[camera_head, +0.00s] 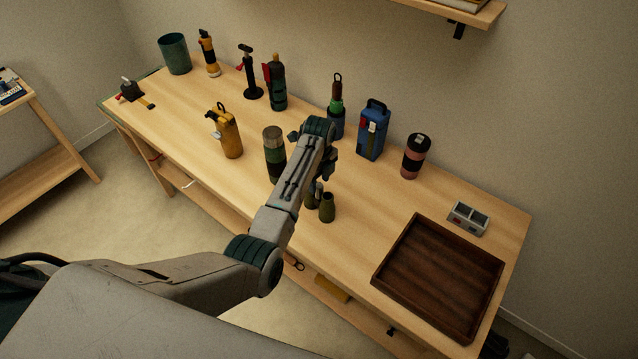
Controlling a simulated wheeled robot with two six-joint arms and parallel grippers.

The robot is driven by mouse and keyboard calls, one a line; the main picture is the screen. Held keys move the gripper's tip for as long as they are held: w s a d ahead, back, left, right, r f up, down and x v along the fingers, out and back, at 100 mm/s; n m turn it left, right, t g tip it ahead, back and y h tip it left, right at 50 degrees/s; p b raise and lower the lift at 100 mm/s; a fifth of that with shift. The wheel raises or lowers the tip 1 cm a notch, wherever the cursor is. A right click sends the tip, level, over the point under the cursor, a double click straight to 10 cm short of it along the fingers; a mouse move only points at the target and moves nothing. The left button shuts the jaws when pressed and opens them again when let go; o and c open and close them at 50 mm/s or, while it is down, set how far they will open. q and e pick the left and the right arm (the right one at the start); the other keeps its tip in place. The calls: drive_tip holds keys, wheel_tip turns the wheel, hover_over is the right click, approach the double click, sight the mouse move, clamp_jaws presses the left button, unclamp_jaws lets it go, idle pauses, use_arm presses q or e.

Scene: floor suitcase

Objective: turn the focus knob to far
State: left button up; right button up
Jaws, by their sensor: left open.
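A pair of dark olive binoculars (327,209) stands upright on the wooden workbench, near the middle of its front part. My left arm reaches in from the left and bends down over them. My left gripper (318,188) is open just above the binoculars, at their upper end. It and the wrist hide part of the binoculars. The focus knob cannot be made out, and I cannot tell whether the fingers touch it. My right gripper is not in view.
A green flask (274,154) stands left of my forearm, with a yellow bottle (228,136) farther left. A blue case (374,133) and a pink-banded flask (415,157) stand behind. A dark wooden tray (440,274) lies right, near a grey two-window box (468,218).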

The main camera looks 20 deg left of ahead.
sight(319, 185)
use_arm(q)
drive_tip(key=shift+f, duration=1.75)
clamp_jaws()
drive_tip(key=shift+r+p, duration=0.1)
drive_tip(key=shift+p, duration=0.4)
drive_tip(key=shift+m, duration=0.3)
unclamp_jaws()
